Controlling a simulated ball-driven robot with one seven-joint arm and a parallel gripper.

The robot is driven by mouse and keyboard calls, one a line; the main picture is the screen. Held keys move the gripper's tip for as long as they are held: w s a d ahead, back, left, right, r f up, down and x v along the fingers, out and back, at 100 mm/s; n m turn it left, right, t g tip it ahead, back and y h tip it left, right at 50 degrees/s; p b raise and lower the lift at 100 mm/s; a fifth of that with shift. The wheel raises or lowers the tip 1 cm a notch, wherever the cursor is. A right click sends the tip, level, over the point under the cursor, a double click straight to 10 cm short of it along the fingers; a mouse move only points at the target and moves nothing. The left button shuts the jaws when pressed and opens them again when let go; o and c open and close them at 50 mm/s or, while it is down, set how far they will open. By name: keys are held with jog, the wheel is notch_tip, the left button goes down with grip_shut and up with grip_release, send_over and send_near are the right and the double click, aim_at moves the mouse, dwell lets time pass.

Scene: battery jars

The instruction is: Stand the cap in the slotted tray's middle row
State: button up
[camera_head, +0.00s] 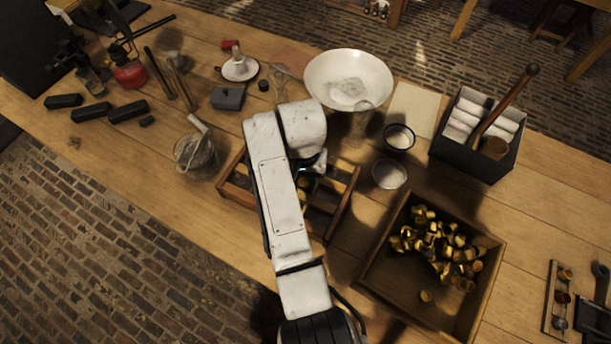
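The slotted tray (340,207), a wooden frame with dark slots, lies mid-table. My white arm crosses over it and hides much of it, including most of its middle. My gripper (308,182) is over the tray, mostly hidden behind the arm. A small dull gold spot shows beside it, but I cannot tell whether it is a cap or whether it is held. Several brass caps (436,244) lie heaped in an open wooden box to the right. One cap (426,296) lies apart near the box's front.
The wooden box (381,282) stands right of the tray. Two small bowls (389,174) and a large white dish (349,79) stand behind. A glass jar (195,155) is at left. A dark crate (474,164) with white rolls stands back right.

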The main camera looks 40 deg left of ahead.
jog(key=shift+s+d+f, duration=0.1)
jog(key=shift+d+f, duration=0.15)
jog(key=shift+f, duration=0.4)
jog(key=shift+s+d+f, duration=0.1)
jog(key=shift+d+f, duration=0.1)
jog(key=shift+f, duration=0.4)
jog(key=shift+a+r+p, duration=0.1)
jog(key=shift+r+p, duration=0.2)
jog(key=shift+r, duration=0.15)
jog(key=shift+w+a+r, duration=0.15)
jog(key=shift+a+r, duration=0.1)
notch_tip(320, 180, up, 12)
jog(key=p, duration=0.1)
jog(key=shift+a, duration=0.25)
